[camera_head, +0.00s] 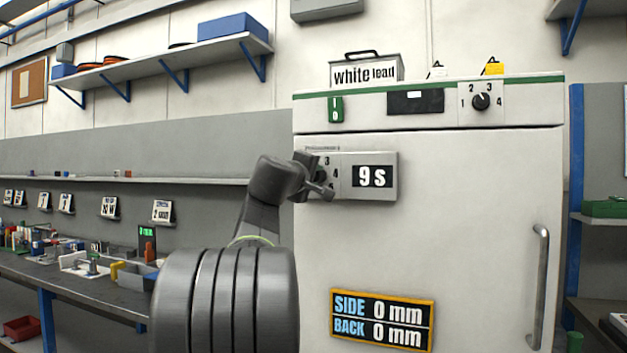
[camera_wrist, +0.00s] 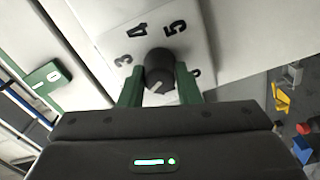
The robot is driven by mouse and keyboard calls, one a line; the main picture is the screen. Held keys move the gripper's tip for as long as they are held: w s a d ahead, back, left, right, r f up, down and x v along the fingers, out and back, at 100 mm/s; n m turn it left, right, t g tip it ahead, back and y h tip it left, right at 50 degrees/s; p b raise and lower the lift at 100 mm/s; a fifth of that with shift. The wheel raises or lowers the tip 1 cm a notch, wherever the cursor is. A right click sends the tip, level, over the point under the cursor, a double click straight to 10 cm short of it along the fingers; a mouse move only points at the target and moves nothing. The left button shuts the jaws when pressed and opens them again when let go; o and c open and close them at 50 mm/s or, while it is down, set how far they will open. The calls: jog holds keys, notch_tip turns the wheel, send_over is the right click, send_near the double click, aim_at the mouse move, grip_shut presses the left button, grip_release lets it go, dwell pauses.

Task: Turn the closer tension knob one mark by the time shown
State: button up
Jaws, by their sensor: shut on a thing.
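The closer tension unit (camera_head: 345,160) is a pale box on the upper left of the white cabinet door, with a dark display (camera_head: 372,176) reading "9 s". Its dark round knob (camera_wrist: 159,66) shows in the wrist view, with the marks 3, 4 and 5 around it and another partly hidden at the right. A light line shows on the knob's face; I cannot tell which mark it points at. My gripper (camera_wrist: 158,86) is shut on the knob, a green finger on each side. In the head view my gripper (camera_head: 318,180) hides the knob and part of the dial.
A green switch (camera_head: 336,110) and a second knob (camera_head: 481,101) marked 1 to 4 sit above the door. A sign (camera_head: 382,320) reads SIDE 0 mm, BACK 0 mm. The door handle (camera_head: 538,285) is at the right. A cluttered bench (camera_head: 100,294) stands left.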

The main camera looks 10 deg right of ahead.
dwell(0.3)
jog(key=o, duration=1)
jog(key=b+v, duration=0.1)
jog(key=v, duration=1.3)
jog(key=shift+b, duration=0.35)
jog(key=shift+w, duration=0.1)
jog(key=p+x, duration=0.1)
jog(key=x, duration=1.2)
jog(key=shift+w+d+p, duration=0.3)
jog(key=shift+p, duration=0.1)
